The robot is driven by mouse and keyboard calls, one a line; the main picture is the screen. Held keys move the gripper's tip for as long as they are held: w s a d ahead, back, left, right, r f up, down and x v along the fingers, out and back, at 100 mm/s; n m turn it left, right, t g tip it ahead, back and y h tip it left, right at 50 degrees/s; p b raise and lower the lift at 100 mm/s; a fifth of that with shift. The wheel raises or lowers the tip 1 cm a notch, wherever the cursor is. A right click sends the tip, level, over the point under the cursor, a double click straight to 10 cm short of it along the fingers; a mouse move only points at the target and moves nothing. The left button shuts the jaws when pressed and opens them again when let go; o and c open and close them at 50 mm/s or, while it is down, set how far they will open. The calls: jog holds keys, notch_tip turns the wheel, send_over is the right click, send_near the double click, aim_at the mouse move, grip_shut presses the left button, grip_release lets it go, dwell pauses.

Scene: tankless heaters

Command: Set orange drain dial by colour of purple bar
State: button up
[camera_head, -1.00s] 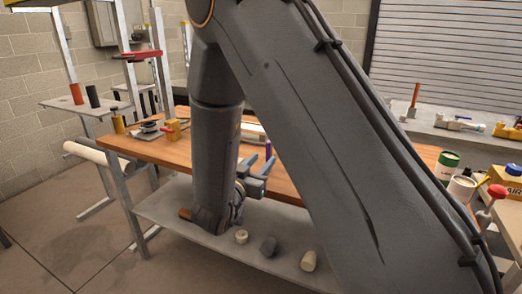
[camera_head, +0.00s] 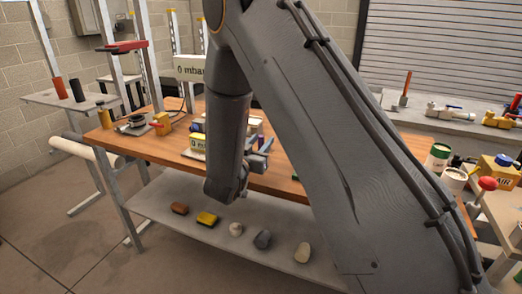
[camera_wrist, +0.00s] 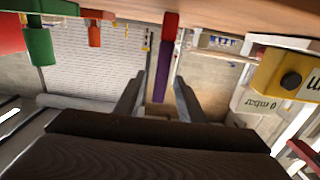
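A purple bar (camera_wrist: 162,72) with a red end (camera_wrist: 170,25) stands between my gripper's fingers as seen in the wrist view, which looks upside down. Whether it is beyond the fingertips or between them is unclear. My gripper (camera_wrist: 158,88) is open, its two dark fingers apart. In the head view my gripper (camera_head: 266,152) is at the wooden bench, partly behind my arm; a small purple piece (camera_head: 261,142) shows beside it. An orange-red part (camera_wrist: 95,30) and a green part (camera_wrist: 38,46) show at the upper left of the wrist view. I cannot tell which part is the drain dial.
A yellow box with a black knob (camera_wrist: 290,80) is right in the wrist view. The wooden bench (camera_head: 150,146) has a lower grey shelf (camera_head: 160,200) bearing a yellow sponge (camera_head: 207,219) and several lumps. A white "mbar" unit (camera_head: 190,70) stands behind. My arm hides much.

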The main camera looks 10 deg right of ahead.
grip_shut()
